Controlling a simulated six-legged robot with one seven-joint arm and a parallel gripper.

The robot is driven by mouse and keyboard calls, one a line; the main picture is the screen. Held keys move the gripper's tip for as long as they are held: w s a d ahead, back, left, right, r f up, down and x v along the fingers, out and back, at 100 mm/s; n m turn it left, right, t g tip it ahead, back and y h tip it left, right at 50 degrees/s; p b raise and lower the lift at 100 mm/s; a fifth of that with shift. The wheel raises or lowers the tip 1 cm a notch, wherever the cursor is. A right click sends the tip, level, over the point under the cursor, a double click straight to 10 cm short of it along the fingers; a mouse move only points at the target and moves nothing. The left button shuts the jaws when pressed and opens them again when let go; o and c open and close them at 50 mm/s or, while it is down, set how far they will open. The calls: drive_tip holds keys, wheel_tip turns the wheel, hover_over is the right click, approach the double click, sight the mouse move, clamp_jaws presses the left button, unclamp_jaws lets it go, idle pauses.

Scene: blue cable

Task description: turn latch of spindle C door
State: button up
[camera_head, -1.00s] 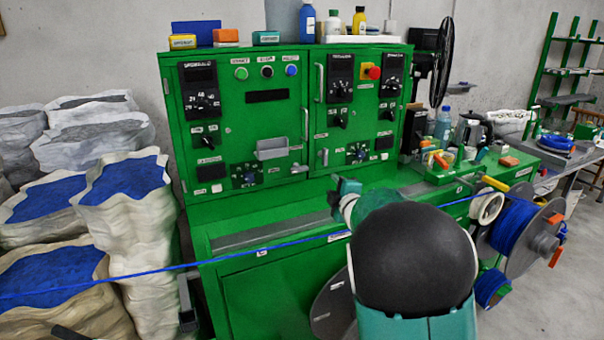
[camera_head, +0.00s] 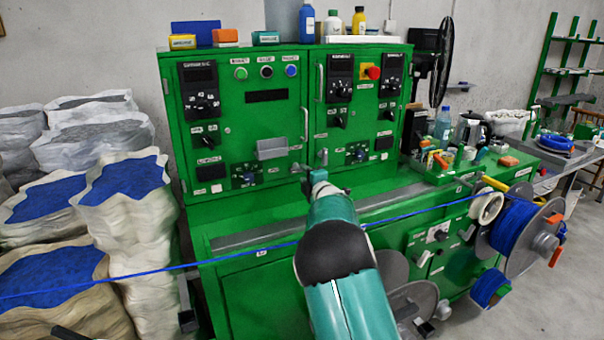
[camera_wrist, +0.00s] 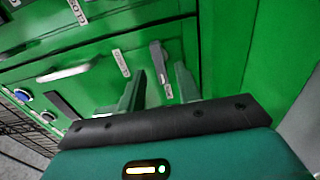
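A small grey latch (camera_wrist: 158,60) stands on the green cabinet front in the wrist view, just beyond my fingertips and roughly in line with the gap between them. My gripper (camera_wrist: 160,84) is open, its two fingers apart with nothing between them. In the head view my gripper (camera_head: 311,180) is close to the lower middle of the green cabinet (camera_head: 255,120), and a small latch (camera_head: 323,157) shows just above it. I cannot tell whether a finger touches the latch.
A white handle (camera_wrist: 63,73) and a blue button (camera_wrist: 22,95) show at the left of the wrist view. A blue cable (camera_head: 420,210) runs across the head view past my arm to a blue spool (camera_head: 512,228). White sacks (camera_head: 125,215) stand at left.

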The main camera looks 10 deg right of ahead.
sight(298, 168)
drive_tip(key=shift+x, duration=1.35)
clamp_jaws()
drive_tip(key=shift+m, duration=9)
